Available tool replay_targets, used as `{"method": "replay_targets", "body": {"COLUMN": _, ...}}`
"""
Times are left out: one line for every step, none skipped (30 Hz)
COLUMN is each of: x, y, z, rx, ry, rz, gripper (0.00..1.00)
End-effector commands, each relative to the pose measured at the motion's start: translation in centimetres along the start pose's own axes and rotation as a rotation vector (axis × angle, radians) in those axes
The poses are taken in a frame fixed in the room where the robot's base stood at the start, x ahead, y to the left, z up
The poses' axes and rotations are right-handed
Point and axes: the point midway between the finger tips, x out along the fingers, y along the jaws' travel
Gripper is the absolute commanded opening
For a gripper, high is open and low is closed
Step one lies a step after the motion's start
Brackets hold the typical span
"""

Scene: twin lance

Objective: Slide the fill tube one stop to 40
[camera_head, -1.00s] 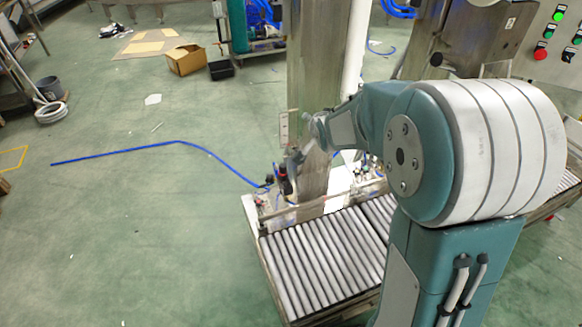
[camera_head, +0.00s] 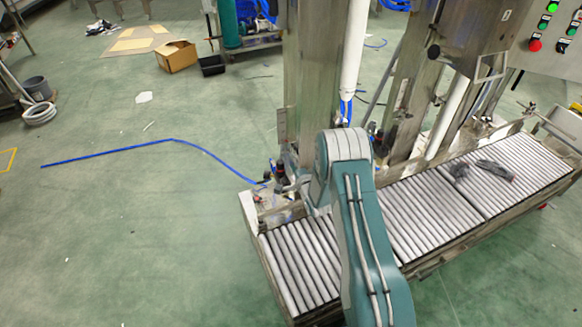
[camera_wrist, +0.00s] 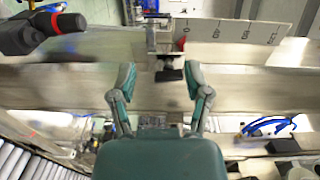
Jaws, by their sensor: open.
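In the wrist view my gripper (camera_wrist: 158,82) is open, its two fingers apart in front of a steel column (camera_wrist: 60,88) that runs across the picture. In the head view a white tube (camera_head: 353,50) stands beside the column (camera_head: 312,70). My arm hides my gripper there.
A roller conveyor (camera_head: 430,215) runs below the columns, with dark gloves (camera_head: 495,171) on it. A black and red fitting (camera_wrist: 40,32) is near the gripper's left. Green floor at left is mostly open.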

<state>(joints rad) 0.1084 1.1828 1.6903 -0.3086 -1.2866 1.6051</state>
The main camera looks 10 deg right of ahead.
Motion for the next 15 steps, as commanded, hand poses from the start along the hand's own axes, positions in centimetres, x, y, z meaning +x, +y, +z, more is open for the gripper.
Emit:
{"method": "replay_targets", "body": {"x": -0.2, "y": 0.9, "z": 0.1, "rx": 0.02, "ry": -0.004, "rz": -0.01, "gripper": 0.63}}
{"method": "replay_targets", "body": {"x": -0.3, "y": 1.1, "z": 0.2, "rx": 0.029, "ry": -0.005, "rz": -0.017, "gripper": 0.63}}
{"method": "replay_targets", "body": {"x": -0.4, "y": 1.3, "z": 0.2, "rx": 0.039, "ry": -0.007, "rz": -0.024, "gripper": 0.63}}
{"method": "replay_targets", "body": {"x": -0.4, "y": 1.4, "z": 0.2, "rx": 0.044, "ry": -0.008, "rz": -0.026, "gripper": 0.63}}
{"method": "replay_targets", "body": {"x": -0.4, "y": 1.5, "z": 0.2, "rx": 0.047, "ry": -0.009, "rz": -0.029, "gripper": 0.63}}
{"method": "replay_targets", "body": {"x": -0.3, "y": 1.5, "z": 0.3, "rx": 0.048, "ry": -0.009, "rz": -0.031, "gripper": 0.63}}
{"method": "replay_targets", "body": {"x": -0.2, "y": 1.5, "z": 0.3, "rx": 0.049, "ry": -0.009, "rz": -0.032, "gripper": 0.63}}
{"method": "replay_targets", "body": {"x": -0.1, "y": 1.5, "z": 0.3, "rx": 0.048, "ry": -0.009, "rz": -0.032, "gripper": 0.63}}
{"method": "replay_targets", "body": {"x": 0.2, "y": 1.5, "z": 0.3, "rx": 0.048, "ry": -0.009, "rz": -0.032, "gripper": 0.63}}
{"method": "replay_targets", "body": {"x": 0.4, "y": 1.4, "z": 0.3, "rx": 0.047, "ry": -0.009, "rz": -0.032, "gripper": 0.63}}
{"method": "replay_targets", "body": {"x": 0.7, "y": 1.4, "z": 0.3, "rx": 0.047, "ry": -0.009, "rz": -0.033, "gripper": 0.63}}
{"method": "replay_targets", "body": {"x": 1.1, "y": 1.5, "z": 0.3, "rx": 0.047, "ry": -0.009, "rz": -0.031, "gripper": 0.63}}
{"method": "replay_targets", "body": {"x": 1.4, "y": 1.4, "z": 0.3, "rx": 0.047, "ry": -0.009, "rz": -0.031, "gripper": 0.63}}
{"method": "replay_targets", "body": {"x": 1.7, "y": 1.4, "z": 0.3, "rx": 0.047, "ry": -0.009, "rz": -0.032, "gripper": 0.63}}
{"method": "replay_targets", "body": {"x": 2.1, "y": 1.4, "z": 0.3, "rx": 0.047, "ry": -0.009, "rz": -0.031, "gripper": 0.63}}
